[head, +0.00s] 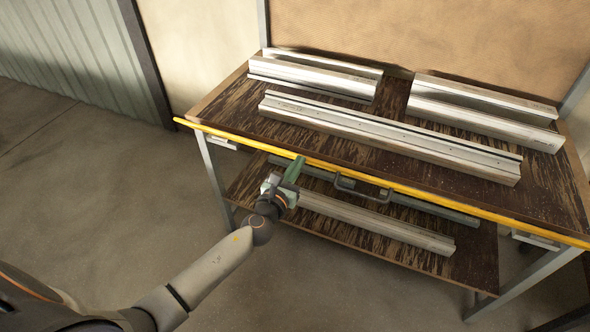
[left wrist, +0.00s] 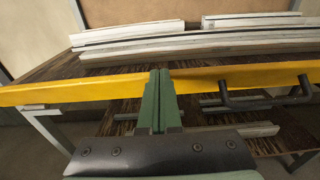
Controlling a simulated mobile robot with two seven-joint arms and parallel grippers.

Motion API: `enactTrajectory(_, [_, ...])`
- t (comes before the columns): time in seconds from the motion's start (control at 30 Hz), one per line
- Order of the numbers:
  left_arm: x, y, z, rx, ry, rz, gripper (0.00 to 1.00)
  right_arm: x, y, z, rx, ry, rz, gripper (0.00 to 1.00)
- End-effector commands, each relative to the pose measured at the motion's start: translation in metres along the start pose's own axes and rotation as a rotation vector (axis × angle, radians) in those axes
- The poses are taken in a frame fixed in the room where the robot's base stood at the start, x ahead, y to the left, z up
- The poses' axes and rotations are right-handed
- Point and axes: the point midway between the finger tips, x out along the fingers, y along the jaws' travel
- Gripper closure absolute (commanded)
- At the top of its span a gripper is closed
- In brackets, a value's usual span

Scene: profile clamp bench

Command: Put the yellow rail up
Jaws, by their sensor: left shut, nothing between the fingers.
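The yellow rail (head: 440,192) runs along the front edge of the bench top, about level with it. It also crosses the left wrist view (left wrist: 60,91). A dark U-shaped handle (head: 345,185) sits just below and in front of the rail near its middle; it shows to the right of the fingers in the left wrist view (left wrist: 266,98). My left gripper (head: 293,170) has green fingers, shut and empty, in front of the rail and to the left of the handle. In the left wrist view its fingers (left wrist: 157,100) overlap the rail; I cannot tell whether they touch it. My right gripper is not in view.
Several silver profiles, one of them long (head: 390,138), lie on the dark bench top (head: 225,108). Another profile (head: 380,222) lies on the lower shelf (head: 478,262). Pale brackets (head: 222,142) sit under the bench's ends. The floor (head: 110,190) at left is clear.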

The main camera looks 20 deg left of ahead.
Motion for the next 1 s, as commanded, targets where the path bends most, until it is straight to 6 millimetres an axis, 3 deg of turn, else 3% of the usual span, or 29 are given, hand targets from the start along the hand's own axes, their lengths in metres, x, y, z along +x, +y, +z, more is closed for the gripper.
enactTrajectory(0.1, [0.012, 0.0, 0.016, 0.002, -0.005, 0.0, 1.0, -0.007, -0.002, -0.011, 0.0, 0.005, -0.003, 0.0])
enactTrajectory(0.3, [0.027, 0.0, 0.023, 0.001, -0.001, 0.0, 1.0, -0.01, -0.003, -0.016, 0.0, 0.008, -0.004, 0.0])
enactTrajectory(1.0, [0.026, 0.0, 0.021, 0.0, 0.001, 0.0, 1.0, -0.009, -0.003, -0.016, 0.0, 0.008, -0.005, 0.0])
